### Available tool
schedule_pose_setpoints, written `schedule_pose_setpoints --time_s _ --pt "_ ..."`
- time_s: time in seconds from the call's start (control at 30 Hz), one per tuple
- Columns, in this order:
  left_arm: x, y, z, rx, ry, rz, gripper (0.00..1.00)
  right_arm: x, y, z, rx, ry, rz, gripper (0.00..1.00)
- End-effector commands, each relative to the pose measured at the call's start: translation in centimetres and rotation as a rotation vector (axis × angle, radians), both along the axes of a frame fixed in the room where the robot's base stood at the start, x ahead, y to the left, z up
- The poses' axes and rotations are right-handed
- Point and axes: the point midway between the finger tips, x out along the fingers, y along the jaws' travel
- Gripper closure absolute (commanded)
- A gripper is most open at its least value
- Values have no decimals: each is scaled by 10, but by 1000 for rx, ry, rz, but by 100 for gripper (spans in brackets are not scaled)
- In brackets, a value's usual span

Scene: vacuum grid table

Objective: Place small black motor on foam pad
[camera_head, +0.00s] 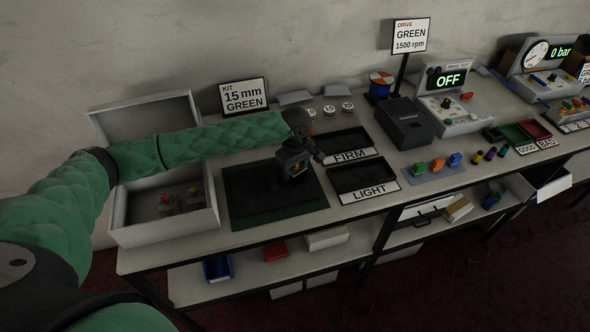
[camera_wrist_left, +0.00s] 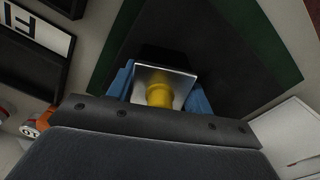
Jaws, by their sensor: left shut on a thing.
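My left gripper (camera_head: 294,168) reaches in from the left over the dark foam pad (camera_head: 248,198) with a green border. It is shut on the small black motor (camera_wrist_left: 165,86). In the left wrist view, the motor shows a silver square face with a yellow round part, between the blue fingers of the gripper (camera_wrist_left: 161,92). Its dark body is hard to tell from the pad (camera_wrist_left: 240,50) behind it. I cannot tell whether the motor touches the pad. My right gripper is not in view.
An open white box (camera_head: 165,235) with small parts stands left of the pad. The FIRM tray (camera_head: 345,139) and LIGHT tray (camera_head: 363,178) lie to its right. A sign (camera_head: 244,97) reading 15 mm GREEN stands behind. The table's front edge is close to the pad.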

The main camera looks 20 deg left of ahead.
Motion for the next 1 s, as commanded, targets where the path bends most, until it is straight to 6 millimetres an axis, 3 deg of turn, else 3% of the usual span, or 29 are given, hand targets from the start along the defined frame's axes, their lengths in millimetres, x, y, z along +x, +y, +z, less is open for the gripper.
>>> schedule_pose_setpoints --time_s 0.07,0.1,0.2,0.63,0.73,1.0 --pt "0 0 1 -1 -1 0 100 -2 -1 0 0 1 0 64" --pt "0 0 -1 0 0 0 43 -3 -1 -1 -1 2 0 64" --pt "0 0 -1 0 0 0 27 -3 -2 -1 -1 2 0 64" --pt "0 0 6 0 0 -1 27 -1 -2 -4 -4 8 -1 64" --pt "0 0 17 -1 -2 0 27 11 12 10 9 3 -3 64" --pt "1 -1 63 -2 -3 -1 27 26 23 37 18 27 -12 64"
